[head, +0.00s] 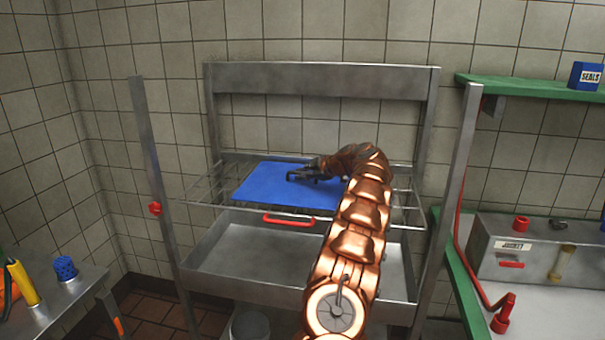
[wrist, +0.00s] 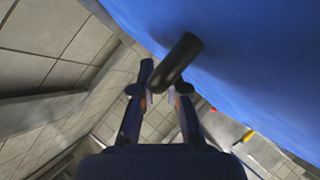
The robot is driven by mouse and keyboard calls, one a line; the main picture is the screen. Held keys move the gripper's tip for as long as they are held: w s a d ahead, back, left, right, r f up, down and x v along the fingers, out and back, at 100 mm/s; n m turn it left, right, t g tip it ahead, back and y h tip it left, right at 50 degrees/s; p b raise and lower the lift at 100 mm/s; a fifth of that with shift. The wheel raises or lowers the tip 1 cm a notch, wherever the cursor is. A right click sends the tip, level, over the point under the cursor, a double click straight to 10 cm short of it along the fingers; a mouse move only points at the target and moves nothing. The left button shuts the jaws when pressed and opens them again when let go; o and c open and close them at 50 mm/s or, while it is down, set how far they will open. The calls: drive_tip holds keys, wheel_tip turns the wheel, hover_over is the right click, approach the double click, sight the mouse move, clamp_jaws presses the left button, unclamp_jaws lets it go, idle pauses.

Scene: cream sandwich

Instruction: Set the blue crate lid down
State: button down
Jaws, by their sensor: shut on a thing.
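The blue crate lid (head: 262,187) is a flat blue panel, lying roughly level at the wire rack of the metal sink unit. I cannot tell whether it touches the wires. My gripper (head: 304,174) is over the lid, reaching in from the right. In the wrist view the lid (wrist: 245,60) fills the upper right as a blue sheet. A dark, rounded handle (wrist: 178,62) stands out beside the lid, at the tips of my gripper (wrist: 165,88). My gripper is shut on this handle; the handle's joint with the lid is hard to see.
The wire rack (head: 205,190) spans the unit above a metal basin (head: 255,255), with a red handle (head: 288,220) at the front. Metal posts (head: 160,190) flank it. A green shelf (head: 530,88) and a grey box (head: 530,248) are at right. A tool table (head: 50,300) is at left.

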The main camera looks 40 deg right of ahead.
idle(0.3)
drive_tip(key=c, duration=1.2)
unclamp_jaws()
drive_tip(key=shift+r, duration=0.15)
